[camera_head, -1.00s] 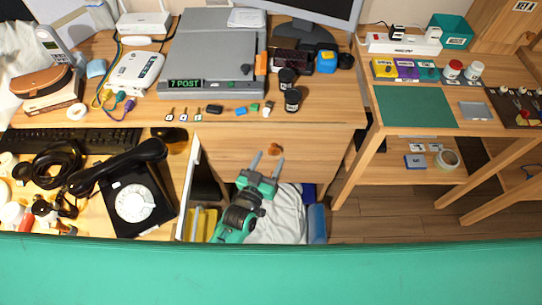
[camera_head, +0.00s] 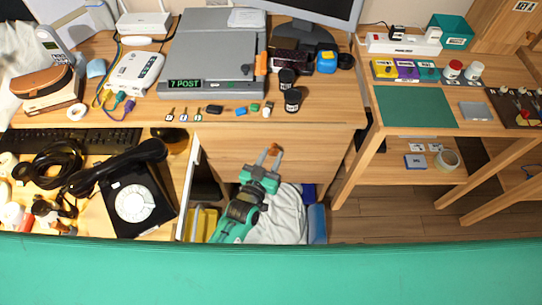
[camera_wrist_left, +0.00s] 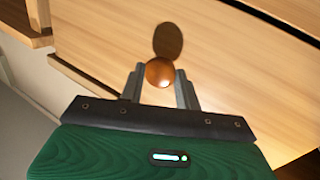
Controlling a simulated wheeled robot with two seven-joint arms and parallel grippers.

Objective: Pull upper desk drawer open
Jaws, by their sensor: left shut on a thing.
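The upper desk drawer's wooden front (camera_head: 220,147) is below the desktop in the head view, and it looks closed. Its round brown knob (camera_head: 274,149) is near the middle of that front. My left gripper (camera_head: 268,158) is at the knob with its fingers shut on it. In the left wrist view the knob (camera_wrist_left: 160,72) sits between the two fingertips of the gripper (camera_wrist_left: 160,82), with its dark shadow on the drawer front (camera_wrist_left: 225,75). My right gripper is not in view.
A grey-white bag (camera_head: 283,215) lies below the gripper. A wooden side table (camera_head: 470,140) stands at the right.

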